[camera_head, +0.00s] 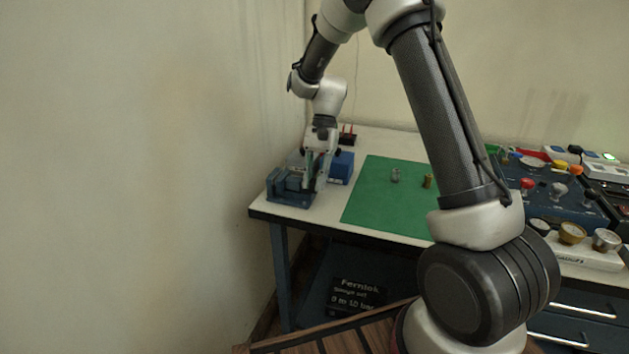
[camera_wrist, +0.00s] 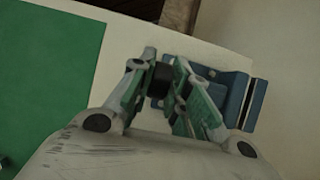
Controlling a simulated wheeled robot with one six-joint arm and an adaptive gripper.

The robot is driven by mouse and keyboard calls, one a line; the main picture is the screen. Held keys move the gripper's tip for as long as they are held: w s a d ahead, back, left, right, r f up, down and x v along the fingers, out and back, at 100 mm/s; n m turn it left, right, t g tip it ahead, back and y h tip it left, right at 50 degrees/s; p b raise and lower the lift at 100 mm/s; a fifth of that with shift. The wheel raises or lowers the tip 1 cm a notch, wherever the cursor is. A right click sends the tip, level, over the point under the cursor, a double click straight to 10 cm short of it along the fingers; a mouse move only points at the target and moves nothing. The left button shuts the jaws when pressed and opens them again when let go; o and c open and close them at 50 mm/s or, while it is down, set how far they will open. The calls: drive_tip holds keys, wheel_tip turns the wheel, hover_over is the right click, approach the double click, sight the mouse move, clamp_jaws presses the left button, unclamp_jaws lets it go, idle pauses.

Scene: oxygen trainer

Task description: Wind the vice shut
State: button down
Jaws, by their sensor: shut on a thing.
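The blue vice (camera_head: 289,196) stands at the left end of the white workbench. In the wrist view the vice (camera_wrist: 238,92) shows behind and to the right of my fingers. My gripper (camera_head: 316,184) points down at the vice's right side. In the wrist view my gripper (camera_wrist: 164,62) is shut on a dark round part (camera_wrist: 161,78), which looks like the vice's handle knob. The rest of the handle and the gap between the vice jaws are hidden by my fingers or too small to tell.
A blue box (camera_head: 341,168) stands close behind my gripper. A green mat (camera_head: 375,205) lies to the right, with a grey fitting (camera_head: 395,175) and a brass fitting (camera_head: 428,181) on it. A blue panel (camera_head: 560,190) with knobs is further right. The wall is close on the left.

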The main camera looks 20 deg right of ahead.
drive_tip(key=shift+d, duration=0.1)
idle(0.4)
drive_tip(key=c, duration=1.6)
unclamp_jaws()
drive_tip(key=shift+c, duration=0.2)
drive_tip(key=v, duration=1.2)
drive_tip(key=shift+w, duration=0.25)
drive_tip(key=shift+d+f, duration=0.15)
